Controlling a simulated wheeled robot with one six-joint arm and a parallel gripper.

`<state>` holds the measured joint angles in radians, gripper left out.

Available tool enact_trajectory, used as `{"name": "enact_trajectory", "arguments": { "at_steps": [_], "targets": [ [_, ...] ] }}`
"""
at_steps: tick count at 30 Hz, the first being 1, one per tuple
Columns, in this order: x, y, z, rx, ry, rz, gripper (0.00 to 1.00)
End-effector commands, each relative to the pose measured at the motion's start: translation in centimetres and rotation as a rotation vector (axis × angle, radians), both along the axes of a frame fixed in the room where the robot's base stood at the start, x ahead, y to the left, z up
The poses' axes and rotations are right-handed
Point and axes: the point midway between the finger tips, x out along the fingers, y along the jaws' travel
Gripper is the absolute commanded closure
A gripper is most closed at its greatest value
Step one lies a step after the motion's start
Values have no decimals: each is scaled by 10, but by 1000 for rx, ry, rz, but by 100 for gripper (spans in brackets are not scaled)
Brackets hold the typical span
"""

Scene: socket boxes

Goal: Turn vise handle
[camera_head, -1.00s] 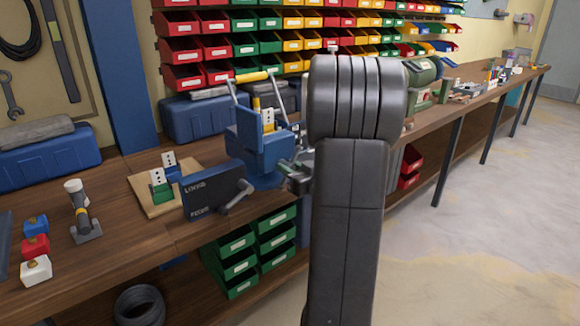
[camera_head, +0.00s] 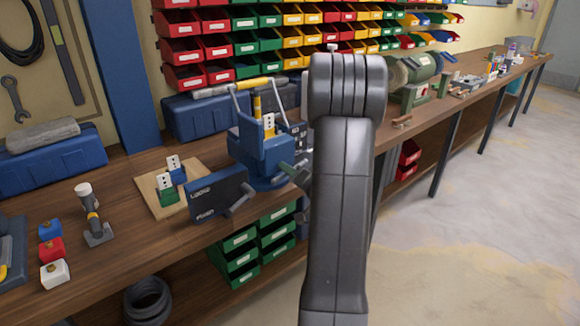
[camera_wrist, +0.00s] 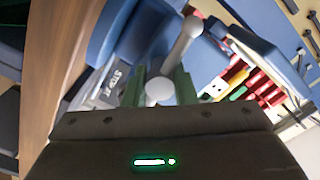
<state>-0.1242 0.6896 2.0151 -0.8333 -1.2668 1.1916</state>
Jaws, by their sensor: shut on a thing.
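The blue vise (camera_head: 262,152) stands at the bench's front edge in the head view, left of my arm. My gripper (camera_head: 293,172) is at its right front side, partly hidden by my arm. In the wrist view, the grey vise handle (camera_wrist: 182,42) is a bar with a rounded knob at its far end and a round end close to me. My gripper (camera_wrist: 162,78) is shut on the handle, with a greenish finger on either side of its near part. The head view does not show the handle clearly.
A dark box with a grey lever (camera_head: 215,194) is left of the vise. A wooden board (camera_head: 152,197) bears green and blue blocks. A green machine (camera_head: 412,75) stands right. Bins line the wall.

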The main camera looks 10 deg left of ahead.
Motion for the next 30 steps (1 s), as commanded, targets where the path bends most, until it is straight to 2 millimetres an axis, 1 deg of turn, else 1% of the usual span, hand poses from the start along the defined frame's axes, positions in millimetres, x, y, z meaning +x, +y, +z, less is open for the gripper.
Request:
{"name": "enact_trajectory", "arguments": {
  "at_steps": [9, 26, 27, 29, 30],
  "targets": [
    [0, 0, 0, 81, 105, -1, 98],
    [0, 0, -1, 100, 129, -1, 98],
    [0, 0, -1, 100, 129, -1, 74],
    [0, 0, -1, 99, 128, -1, 62],
    [0, 0, -1, 99, 128, -1, 54]
  ]
}}
